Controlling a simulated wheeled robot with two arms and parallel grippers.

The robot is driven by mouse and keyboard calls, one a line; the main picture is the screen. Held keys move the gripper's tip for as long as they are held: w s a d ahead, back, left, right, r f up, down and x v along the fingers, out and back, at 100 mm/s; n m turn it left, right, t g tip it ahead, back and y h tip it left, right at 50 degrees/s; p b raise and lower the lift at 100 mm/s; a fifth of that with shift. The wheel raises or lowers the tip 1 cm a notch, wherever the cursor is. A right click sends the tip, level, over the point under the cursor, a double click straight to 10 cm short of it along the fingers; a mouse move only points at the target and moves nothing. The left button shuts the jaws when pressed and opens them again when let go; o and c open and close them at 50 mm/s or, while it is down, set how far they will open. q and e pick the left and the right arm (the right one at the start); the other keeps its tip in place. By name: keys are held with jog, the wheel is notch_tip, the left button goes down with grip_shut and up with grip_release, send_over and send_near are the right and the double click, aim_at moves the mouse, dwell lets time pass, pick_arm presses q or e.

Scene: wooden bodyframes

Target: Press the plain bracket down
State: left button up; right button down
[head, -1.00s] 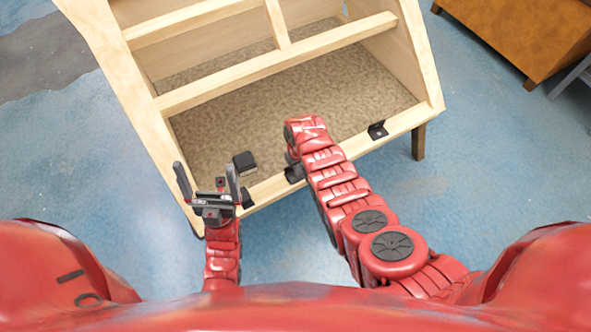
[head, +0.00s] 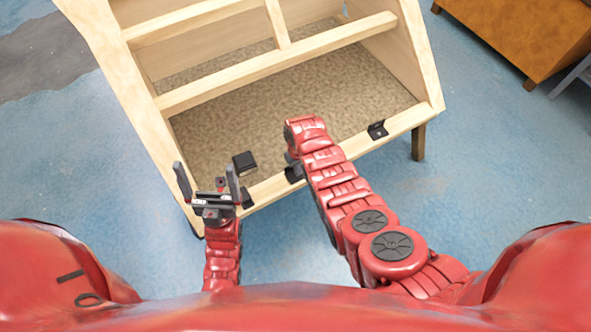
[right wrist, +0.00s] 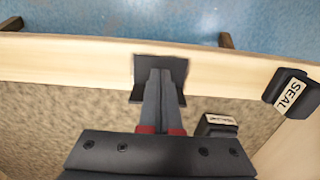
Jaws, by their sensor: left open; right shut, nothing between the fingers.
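A dark bracket with no label in sight (right wrist: 146,68) sits on the wooden front rail in the right wrist view. It also shows in the head view (head: 294,173), partly hidden by my right arm. My right gripper (right wrist: 160,73) is shut and empty, its fingertips over this bracket and hiding its middle. They look touching or very close; I cannot tell which. In the head view the right fingers are hidden behind the arm. My left gripper (head: 206,178) is open and empty near the frame's lower left corner.
A bracket labelled SEAL (right wrist: 290,92) sits on the same rail; another bracket (head: 377,130) sits further right in the head view. A dark labelled block (head: 245,163) lies on the speckled panel (head: 330,98). A wooden cabinet (head: 525,35) stands back right.

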jog(key=shift+f+b, duration=0.7)
jog(key=shift+f, duration=0.1)
jog(key=shift+s+f, duration=0.1)
jog(key=shift+s, duration=0.05)
dwell(0.7)
notch_tip(320, 180, up, 2)
jog(key=shift+p, duration=0.95)
notch_tip(320, 180, up, 5)
jog(key=p, duration=0.4)
